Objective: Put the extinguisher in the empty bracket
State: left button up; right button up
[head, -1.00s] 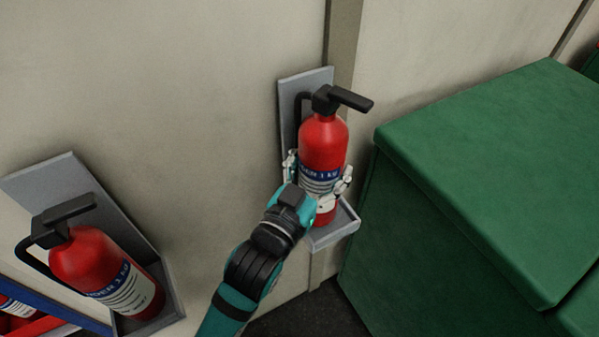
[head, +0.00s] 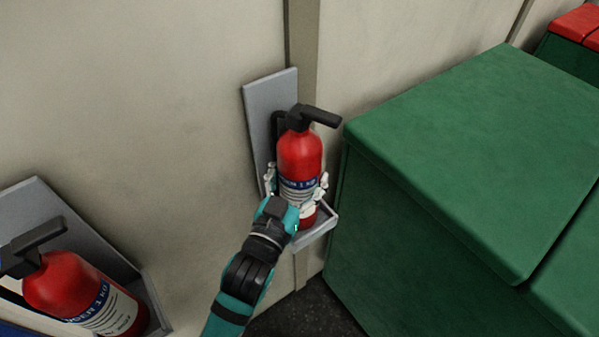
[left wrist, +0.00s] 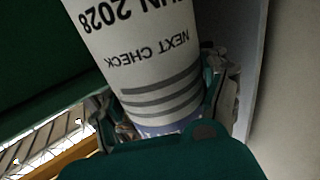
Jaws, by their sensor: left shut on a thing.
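The red extinguisher (head: 301,158) with a black handle stands upright at the grey bracket (head: 262,92) on the wall. Its base is within the bracket's lower tray (head: 322,226); whether it rests on the floor of the tray I cannot tell. My left gripper (head: 297,190) is shut around the extinguisher's lower body, one finger on each side. In the left wrist view the extinguisher's white label (left wrist: 150,60) fills the space between the fingers. My right gripper is not in view.
A second extinguisher (head: 75,290) sits in another grey bracket (head: 62,212) at the lower left. A large green box (head: 440,130) stands close to the right of the held extinguisher. A red box (head: 575,22) shows at the top right.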

pick_arm(q)
jog(key=o, duration=1.7)
jog(key=shift+s, duration=0.1)
